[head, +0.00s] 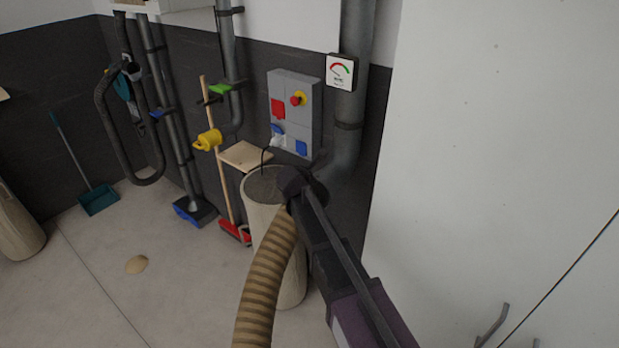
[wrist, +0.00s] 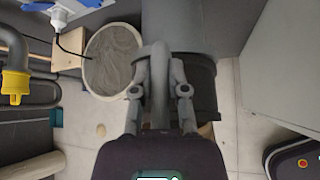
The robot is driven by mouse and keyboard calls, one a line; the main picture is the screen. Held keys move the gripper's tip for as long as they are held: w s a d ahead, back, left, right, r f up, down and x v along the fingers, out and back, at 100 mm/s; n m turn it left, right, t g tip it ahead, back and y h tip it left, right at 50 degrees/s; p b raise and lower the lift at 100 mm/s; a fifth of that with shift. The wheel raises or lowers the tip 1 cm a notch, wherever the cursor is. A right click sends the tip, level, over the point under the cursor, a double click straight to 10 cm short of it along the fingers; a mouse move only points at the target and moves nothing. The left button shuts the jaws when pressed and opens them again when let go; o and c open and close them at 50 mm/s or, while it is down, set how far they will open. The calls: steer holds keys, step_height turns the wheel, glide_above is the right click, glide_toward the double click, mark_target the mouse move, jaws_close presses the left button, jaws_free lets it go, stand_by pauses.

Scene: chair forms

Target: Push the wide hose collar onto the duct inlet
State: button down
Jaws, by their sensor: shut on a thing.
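The wide hose collar is a dark ring (wrist: 203,92) on the end of the ribbed tan hose (head: 265,285). My gripper (wrist: 162,60) is shut on the collar, its fingers close together at the collar's near side in the wrist view. In the head view my gripper (head: 294,182) and wrist cover most of the collar. The duct inlet is the open end of the wide grey duct (wrist: 180,22), right against the collar in the wrist view. The grey duct (head: 345,150) also comes down the wall in the head view. The mouth is hidden, so I cannot tell how far the collar overlaps it.
A tan drum (head: 262,210) with grey contents stands beside the collar; it also shows in the wrist view (wrist: 88,75). A grey switch box (head: 296,118) hangs behind. A broom (head: 212,140) leans left. A white panel (head: 490,150) borders the right.

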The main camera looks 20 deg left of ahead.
steer(key=shift+w+d+t+b, duration=0.15)
steer(key=shift+w+t+b, duration=0.05)
steer(key=shift+t+b, duration=0.25)
steer(key=shift+w+r, duration=0.1)
steer(key=shift+r, duration=0.05)
stand_by(0.7)
steer(key=c, duration=0.5)
jaws_free()
steer(key=shift+d, duration=0.1)
steer(key=shift+c, duration=0.2)
